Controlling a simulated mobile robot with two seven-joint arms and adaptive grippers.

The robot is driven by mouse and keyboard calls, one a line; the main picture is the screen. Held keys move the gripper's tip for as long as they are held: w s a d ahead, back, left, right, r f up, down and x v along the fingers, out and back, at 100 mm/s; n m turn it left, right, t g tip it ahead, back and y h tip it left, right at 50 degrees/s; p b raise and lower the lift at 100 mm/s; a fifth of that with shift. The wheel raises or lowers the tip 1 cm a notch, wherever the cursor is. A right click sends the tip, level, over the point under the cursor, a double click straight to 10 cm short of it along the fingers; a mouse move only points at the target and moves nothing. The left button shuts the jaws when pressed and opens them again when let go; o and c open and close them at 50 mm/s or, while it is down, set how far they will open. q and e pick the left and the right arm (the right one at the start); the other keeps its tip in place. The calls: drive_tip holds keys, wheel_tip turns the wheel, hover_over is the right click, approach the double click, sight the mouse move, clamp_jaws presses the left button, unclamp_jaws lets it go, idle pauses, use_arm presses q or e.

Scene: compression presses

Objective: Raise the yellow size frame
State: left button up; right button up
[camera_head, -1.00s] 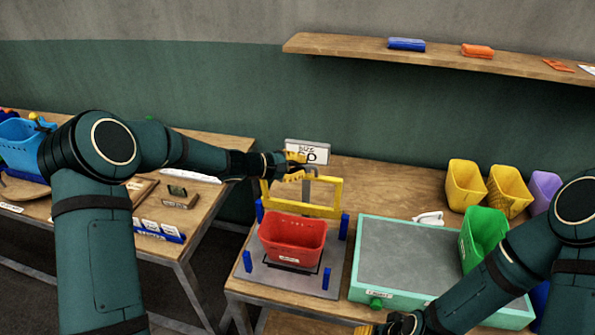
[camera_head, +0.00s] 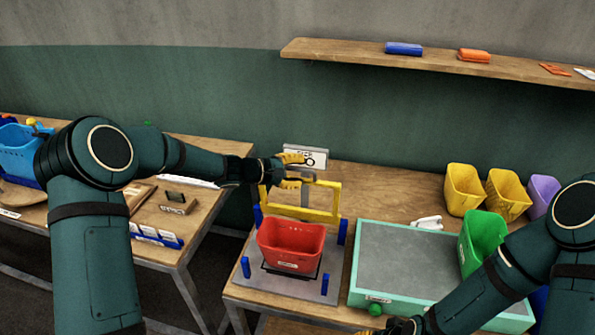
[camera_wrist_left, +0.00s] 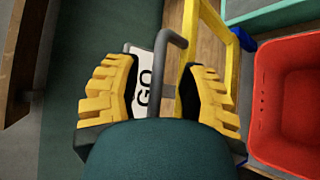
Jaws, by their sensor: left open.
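The yellow size frame (camera_head: 335,200) stands upright at the back of a grey base plate (camera_head: 326,283) with blue corner posts. A grey bent handle (camera_head: 305,194) rises at its top bar. My left gripper (camera_head: 292,171) is open at the top left of the frame. In the left wrist view, the handle (camera_wrist_left: 160,65) lies between the open fingers (camera_wrist_left: 160,92), with gaps on both sides, and the frame (camera_wrist_left: 213,40) is to the right. A red basket (camera_head: 290,245) sits on the plate in front of the frame. My right gripper (camera_head: 390,328) is partly cut off at the bottom edge.
A white sign (camera_head: 318,158) stands behind the frame. A green-edged tray (camera_head: 400,250) is to the right, with a green bin (camera_head: 483,240) on its right side. Yellow bins (camera_head: 463,188) stand farther back. A wooden shelf (camera_head: 350,55) hangs on the wall above.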

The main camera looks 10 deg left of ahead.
use_arm(q)
drive_tip(key=v, duration=1.1)
drive_tip(key=shift+s+a, duration=0.3)
drive_tip(key=s+d+f+m+g+y+b, duration=0.2)
drive_tip(key=s+f, duration=0.6)
drive_tip(key=f, duration=0.4)
drive_tip(key=s+d+f+m+g+y+b, duration=0.2)
drive_tip(key=s+d+f, duration=0.4)
drive_tip(key=s+f, duration=0.3)
drive_tip(key=s+d+f+m+g+y+b, duration=0.2)
drive_tip(key=s+d+f+m+b, duration=0.2)
drive_tip(key=f, duration=1.1)
drive_tip(key=s+m, duration=0.2)
drive_tip(key=s, duration=0.2)
drive_tip(key=shift+s+f+g+y, duration=0.35)
drive_tip(key=shift+s+g+y, duration=0.05)
